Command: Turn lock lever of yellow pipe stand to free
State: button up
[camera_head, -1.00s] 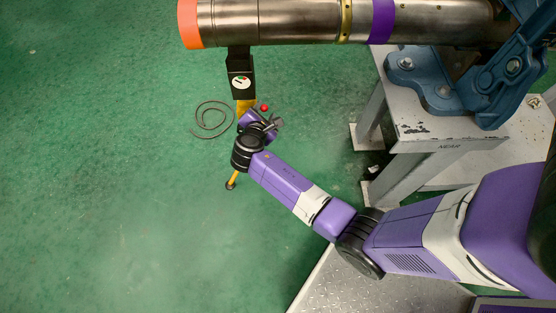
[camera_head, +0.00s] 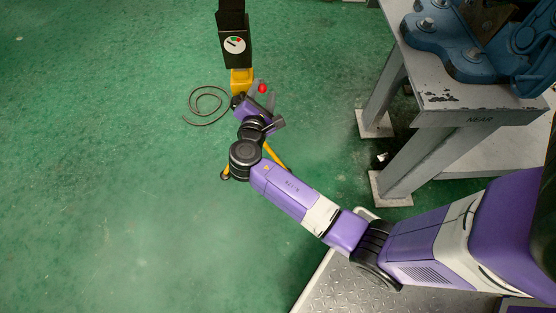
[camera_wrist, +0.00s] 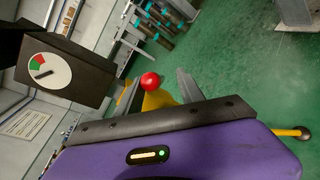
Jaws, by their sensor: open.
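The yellow pipe stand (camera_head: 241,80) stands on the green floor, with yellow legs splayed below and a black head on top. The head's white dial (camera_head: 235,44) has red and green zones and a dark pointer; the dial also shows in the wrist view (camera_wrist: 43,70). A red ball knob (camera_head: 262,88), the end of the lock lever, sits beside the stand. In the wrist view the red knob (camera_wrist: 150,81) appears between the fingers of my gripper (camera_wrist: 156,88), which is open. I cannot tell whether a finger touches it. The lever's shaft is mostly hidden.
A grey steel table (camera_head: 440,85) with a blue vise (camera_head: 470,40) stands at the right. A dark cable (camera_head: 206,104) lies coiled on the floor left of the stand. The floor at the left is clear. Several pipes (camera_wrist: 160,20) show in the wrist view's background.

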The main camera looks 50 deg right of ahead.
jog(key=shift+s+a+f+t+h+b, duration=0.1)
jog(key=shift+f+t+h+b, duration=0.45)
jog(key=shift+b, duration=2.15)
jog(key=f+b, duration=0.1)
jog(key=b, duration=0.2)
jog(key=shift+h, duration=0.35)
jog(key=p+v, duration=0.3)
jog(key=v, duration=0.5)
jog(key=s+a+f+y+b, duration=0.1)
jog(key=s+a+f+y, duration=0.1)
jog(key=f, duration=0.3)
jog(key=s+a+f+m+t+y+b, duration=0.1)
jog(key=s+a+f+y, duration=0.1)
jog(key=s+f+y, duration=0.2)
jog(key=s+a+f+m+t+y+b, duration=0.1)
jog(key=s+a+f+y+b, duration=0.1)
jog(key=s+f, duration=0.3)
jog(key=shift+a+f+y, duration=0.35)
jog(key=shift+f+y, duration=0.35)
jog(key=shift+f, duration=0.3)
jog(key=shift+s, duration=0.1)
